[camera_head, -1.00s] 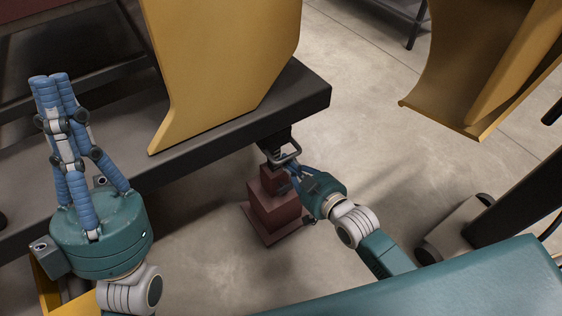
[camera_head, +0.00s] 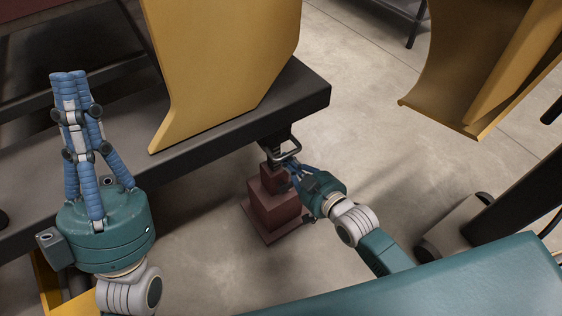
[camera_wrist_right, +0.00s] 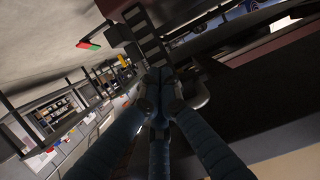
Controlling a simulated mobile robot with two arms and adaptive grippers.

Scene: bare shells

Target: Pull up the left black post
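The black post (camera_head: 271,158) stands upright under the corner of the dark platform, above a dark red stepped block (camera_head: 272,208). A black loop handle (camera_head: 287,151) sticks out beside it. In the right wrist view the slotted post (camera_wrist_right: 147,38) rises beyond my fingers, and the handle (camera_wrist_right: 202,95) curves to their right. My right gripper (camera_head: 292,173) is just below the handle, close to the post. Its fingers converge there, but whether they grip anything is unclear. My left gripper (camera_head: 69,76) points up at the left, fingers bunched together and empty, away from the post.
The dark platform (camera_head: 215,135) carries a large yellow panel (camera_head: 225,60) over the post. Another yellow curved panel (camera_head: 470,75) hangs at the upper right. Bare concrete floor (camera_head: 375,120) lies between them. A teal surface (camera_head: 450,285) fills the lower right.

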